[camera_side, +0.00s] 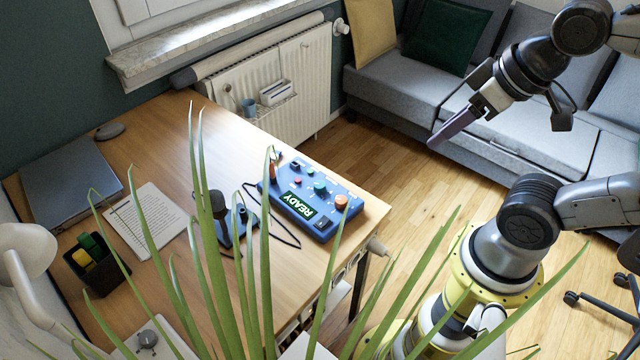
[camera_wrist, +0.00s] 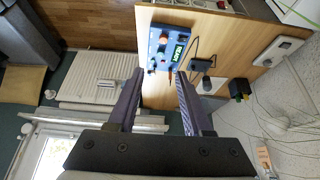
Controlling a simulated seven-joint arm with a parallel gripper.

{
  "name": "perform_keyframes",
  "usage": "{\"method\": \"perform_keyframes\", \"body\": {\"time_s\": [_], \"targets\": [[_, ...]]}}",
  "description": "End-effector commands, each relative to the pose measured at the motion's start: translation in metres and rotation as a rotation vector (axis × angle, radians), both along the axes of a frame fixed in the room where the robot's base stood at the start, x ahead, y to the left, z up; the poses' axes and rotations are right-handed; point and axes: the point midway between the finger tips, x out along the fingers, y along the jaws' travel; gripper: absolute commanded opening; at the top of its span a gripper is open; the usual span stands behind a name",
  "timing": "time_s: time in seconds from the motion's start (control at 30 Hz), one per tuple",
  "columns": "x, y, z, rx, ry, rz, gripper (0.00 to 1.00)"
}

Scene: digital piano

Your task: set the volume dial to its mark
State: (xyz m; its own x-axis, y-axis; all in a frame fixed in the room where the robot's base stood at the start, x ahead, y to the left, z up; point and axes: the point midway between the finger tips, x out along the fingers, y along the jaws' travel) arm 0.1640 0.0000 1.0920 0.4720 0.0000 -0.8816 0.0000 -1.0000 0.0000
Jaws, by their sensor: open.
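A blue control box (camera_side: 312,199) with a lit green READY display lies on the wooden desk near its right end. It carries an orange knob (camera_side: 341,202), a teal knob (camera_side: 320,187) and small red buttons. I cannot tell which knob is the volume dial, and its mark is too small to make out. My gripper (camera_side: 440,139) is in the air, up and to the right of the box, clear of the desk. In the wrist view the box (camera_wrist: 168,47) shows beyond my two purple fingers (camera_wrist: 159,73). They are apart with nothing between them.
A black stand-like device (camera_side: 232,222) with a cable is beside the box. A notepad (camera_side: 148,220), a laptop (camera_side: 70,180) and a black pen holder (camera_side: 97,272) are farther left. Plant leaves cross the side view. A radiator (camera_side: 285,85) and sofa (camera_side: 400,90) stand behind.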

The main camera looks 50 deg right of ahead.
Motion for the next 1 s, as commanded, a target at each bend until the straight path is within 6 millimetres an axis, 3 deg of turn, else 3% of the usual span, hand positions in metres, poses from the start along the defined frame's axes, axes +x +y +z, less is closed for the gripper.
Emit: {"method": "perform_keyframes", "body": {"time_s": [0.1,0.23,0.37,0.47,0.73,0.87,1.0], "targets": [[0.0,0.0,0.0,0.0,0.0,0.0,0.5],[0.0,0.0,0.0,0.009,0.0,-0.017,0.69],[0.001,0.0,0.002,0.059,-0.007,-0.108,0.69],[0.01,0.0,0.015,0.123,-0.039,-0.22,0.69],[0.069,0.001,0.039,0.308,-0.01,-0.565,0.69],[0.108,0.002,0.037,0.374,0.04,-0.731,0.69],[0.156,0.003,0.02,0.423,0.109,-0.909,0.69]]}}
